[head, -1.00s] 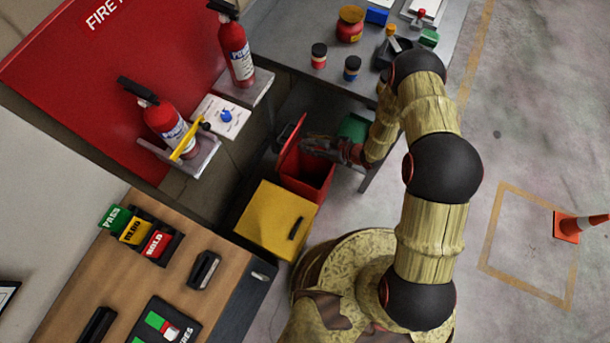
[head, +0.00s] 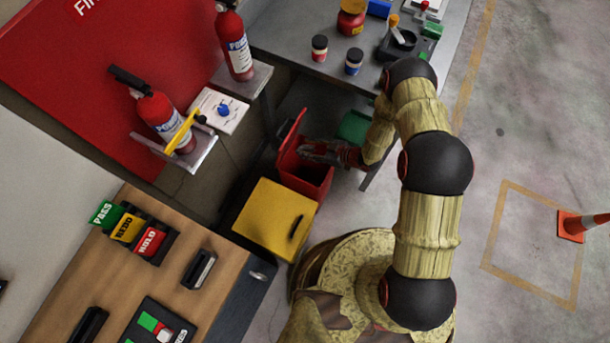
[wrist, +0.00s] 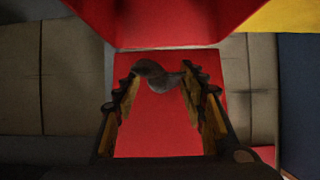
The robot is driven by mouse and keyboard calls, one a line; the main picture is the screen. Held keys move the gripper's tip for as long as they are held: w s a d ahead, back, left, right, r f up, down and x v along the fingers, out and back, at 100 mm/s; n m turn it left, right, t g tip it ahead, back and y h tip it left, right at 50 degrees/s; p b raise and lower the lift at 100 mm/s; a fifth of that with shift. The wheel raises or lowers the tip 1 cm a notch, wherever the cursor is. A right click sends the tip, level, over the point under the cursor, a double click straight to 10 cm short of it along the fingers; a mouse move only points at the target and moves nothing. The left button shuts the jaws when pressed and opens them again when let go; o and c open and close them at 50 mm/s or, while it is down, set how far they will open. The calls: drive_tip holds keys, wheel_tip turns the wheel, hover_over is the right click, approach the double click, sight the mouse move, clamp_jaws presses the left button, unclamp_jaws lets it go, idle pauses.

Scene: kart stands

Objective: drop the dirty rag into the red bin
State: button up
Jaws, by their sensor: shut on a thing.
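The red bin (head: 303,187) stands on the floor beside the table, with its lid (head: 291,140) raised and its dark inside showing. My gripper (head: 306,150) is over the bin's opening. In the wrist view my gripper (wrist: 162,78) is shut on the dirty rag (wrist: 158,77), a small crumpled dark grey piece between the fingertips. Red bin surfaces (wrist: 165,125) lie behind the rag there. The rag is hard to make out in the head view, and its height above the rim is unclear.
A yellow bin (head: 270,215) stands close in front of the red one, and a green thing (head: 354,127) is behind under the grey table (head: 300,65). Fire extinguishers (head: 160,115) stand on wall shelves at left. A cone (head: 570,226) is at far right.

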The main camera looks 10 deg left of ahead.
drive_tip(key=o, duration=1.1)
drive_tip(key=shift+o, duration=0.2)
drive_tip(key=v, duration=1.2)
